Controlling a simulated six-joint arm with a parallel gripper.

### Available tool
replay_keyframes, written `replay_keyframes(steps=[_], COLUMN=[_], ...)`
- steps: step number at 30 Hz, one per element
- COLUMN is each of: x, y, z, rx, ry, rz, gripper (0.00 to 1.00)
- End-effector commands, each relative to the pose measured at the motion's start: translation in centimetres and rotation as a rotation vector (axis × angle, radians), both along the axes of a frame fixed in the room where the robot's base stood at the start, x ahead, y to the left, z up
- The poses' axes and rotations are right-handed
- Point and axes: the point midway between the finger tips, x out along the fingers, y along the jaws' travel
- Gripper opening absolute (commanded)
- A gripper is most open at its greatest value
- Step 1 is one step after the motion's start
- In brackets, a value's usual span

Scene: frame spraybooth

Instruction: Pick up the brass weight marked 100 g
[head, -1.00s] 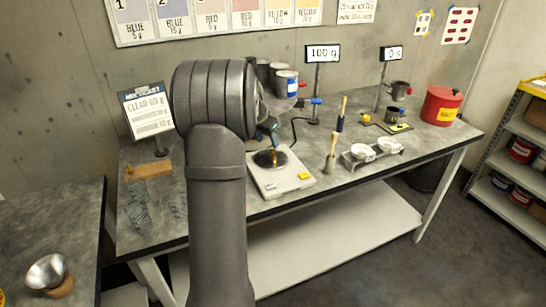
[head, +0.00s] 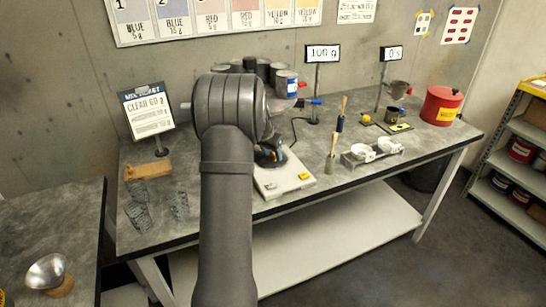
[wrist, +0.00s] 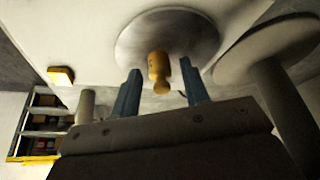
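The brass weight (wrist: 159,70) stands on the round metal pan (wrist: 200,38) of the white scale (wrist: 85,25) in the wrist view. My gripper (wrist: 160,72) is open, with one blue finger on either side of the weight and a visible gap on both sides. In the head view my gripper (head: 270,150) is over the scale (head: 290,183), and my arm hides the weight and most of the pan. The display (head: 322,53) behind the scale reads 100 g. The weight's own marking is not legible.
Right of the scale stand a brush (head: 333,150) and a rack with white cups (head: 372,153). Mesh cups (head: 138,215) and a wooden block (head: 148,169) are at left.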

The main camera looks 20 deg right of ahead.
Motion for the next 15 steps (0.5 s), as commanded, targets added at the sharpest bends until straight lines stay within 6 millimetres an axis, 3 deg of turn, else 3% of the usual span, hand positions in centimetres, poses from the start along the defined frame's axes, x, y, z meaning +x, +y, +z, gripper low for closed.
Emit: replay_keyframes(steps=[1,6,15], x=[0.00,-0.01,0.00], y=[0.01,0.02,0.01], z=[0.00,0.00,0.20], rx=[0.000,0.000,0.000], ry=[0.000,0.000,-0.001], rz=[0.000,0.000,0.000], gripper=[0.31,0.00,0.00])
